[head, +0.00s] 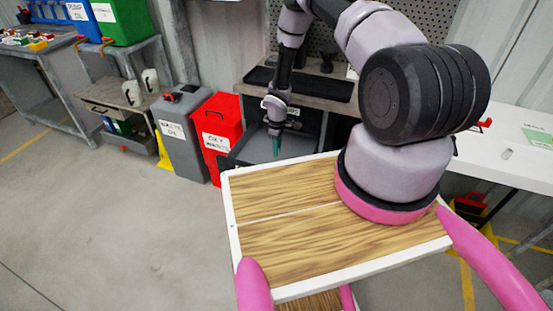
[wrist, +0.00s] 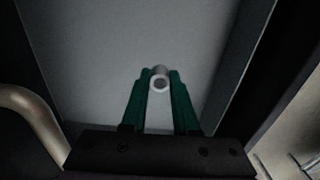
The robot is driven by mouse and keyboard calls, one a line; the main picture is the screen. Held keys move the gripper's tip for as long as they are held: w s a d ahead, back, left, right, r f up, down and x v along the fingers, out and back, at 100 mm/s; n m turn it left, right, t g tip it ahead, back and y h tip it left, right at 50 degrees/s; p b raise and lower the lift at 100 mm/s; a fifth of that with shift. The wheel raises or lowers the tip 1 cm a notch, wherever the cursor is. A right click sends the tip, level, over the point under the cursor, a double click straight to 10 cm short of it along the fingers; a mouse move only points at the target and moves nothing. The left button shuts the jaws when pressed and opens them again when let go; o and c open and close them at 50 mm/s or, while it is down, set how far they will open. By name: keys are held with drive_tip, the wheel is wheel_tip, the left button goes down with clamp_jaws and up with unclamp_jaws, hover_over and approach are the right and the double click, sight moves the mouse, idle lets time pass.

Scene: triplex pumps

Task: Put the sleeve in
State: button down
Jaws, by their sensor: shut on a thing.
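My gripper (head: 276,147) has green fingers and points down over an open dark-walled drawer or tray (head: 246,146) under the bench. In the wrist view the gripper (wrist: 160,84) is shut on the sleeve (wrist: 161,83), a small pale ring-ended cylinder held between the fingertips. The ring's open end faces the camera. The drawer's grey floor (wrist: 90,60) shows behind the sleeve, with dark walls at both sides. I cannot tell how far the sleeve is above that floor. The sleeve is too small to make out in the head view.
A bench with a black mat (head: 312,84) stands behind the gripper. A red bin (head: 217,130) and a grey waste bin (head: 184,125) stand to the left. A white table (head: 480,150) at right bears a small grey cylinder (head: 507,154). The floor at left is clear.

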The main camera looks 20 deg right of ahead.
drive_tip(key=shift+d+f, duration=0.1)
drive_tip(key=shift+f, duration=3.2)
drive_tip(key=c, duration=0.7)
unclamp_jaws()
wheel_tip(320, 180, up, 12)
drive_tip(key=shift+r, duration=0.1)
